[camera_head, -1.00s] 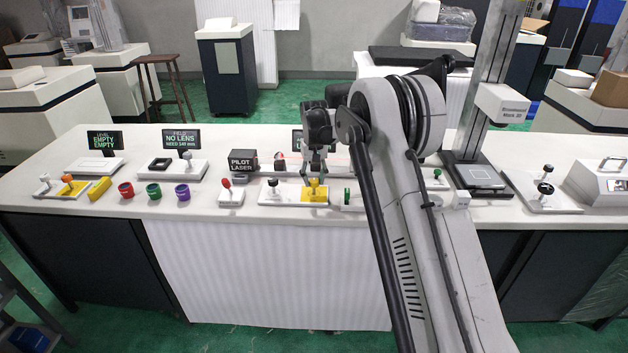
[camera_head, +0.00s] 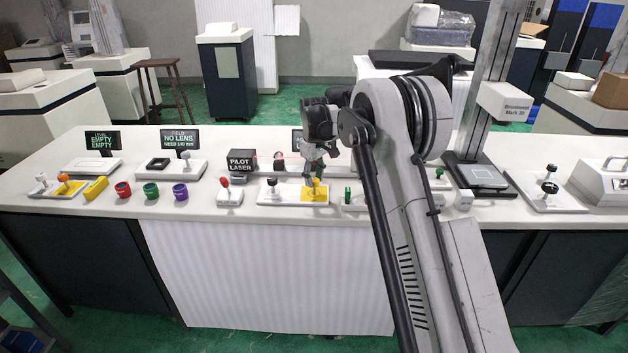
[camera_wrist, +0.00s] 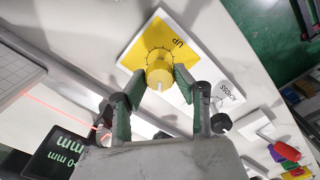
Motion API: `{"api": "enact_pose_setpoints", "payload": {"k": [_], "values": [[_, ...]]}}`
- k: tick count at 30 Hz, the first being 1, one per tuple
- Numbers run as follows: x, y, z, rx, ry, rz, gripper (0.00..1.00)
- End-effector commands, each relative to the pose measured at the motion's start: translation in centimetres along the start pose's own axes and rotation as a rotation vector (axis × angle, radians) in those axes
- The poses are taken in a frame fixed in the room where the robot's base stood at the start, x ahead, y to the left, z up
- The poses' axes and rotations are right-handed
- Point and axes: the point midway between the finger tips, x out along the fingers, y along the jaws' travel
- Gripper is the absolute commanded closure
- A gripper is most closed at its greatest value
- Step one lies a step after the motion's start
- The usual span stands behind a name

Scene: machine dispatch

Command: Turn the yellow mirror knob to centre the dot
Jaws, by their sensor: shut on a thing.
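The yellow knob (camera_wrist: 160,74) stands on a yellow plate marked "UP" (camera_wrist: 178,44) in the wrist view. A white pointer mark shows on its near side. My gripper (camera_wrist: 160,80) has its two green fingers closed on either side of the knob. In the head view the yellow knob (camera_head: 316,186) is on the bench in front of the pilot laser line, under my gripper (camera_head: 314,176). A black knob (camera_wrist: 221,123) sits beside it on the white half of the same plate. The display with the dot is mostly hidden behind my arm.
The pilot laser (camera_head: 241,162) sends a thin red beam to the right behind the knob plate. A red-handled lever (camera_head: 226,184) stands left of it. Coloured cups (camera_head: 151,190) stand further left. A green knob (camera_head: 347,193) is close on the right.

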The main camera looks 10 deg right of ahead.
Motion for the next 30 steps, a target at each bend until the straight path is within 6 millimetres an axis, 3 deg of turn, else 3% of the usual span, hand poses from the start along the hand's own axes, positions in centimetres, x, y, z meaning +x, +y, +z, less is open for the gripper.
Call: {"api": "enact_pose_setpoints", "payload": {"k": [16, 17, 20, 30], "values": [[-0.05, 0.02, -0.01, -0.027, 0.000, 0.000, 0.98], [-0.05, 0.02, -0.01, -0.027, 0.000, 0.000, 0.68], [-0.04, 0.01, -0.01, -0.027, 0.000, 0.000, 0.54], [-0.36, 0.01, 0.00, -0.027, 0.000, 0.000, 0.53]]}}
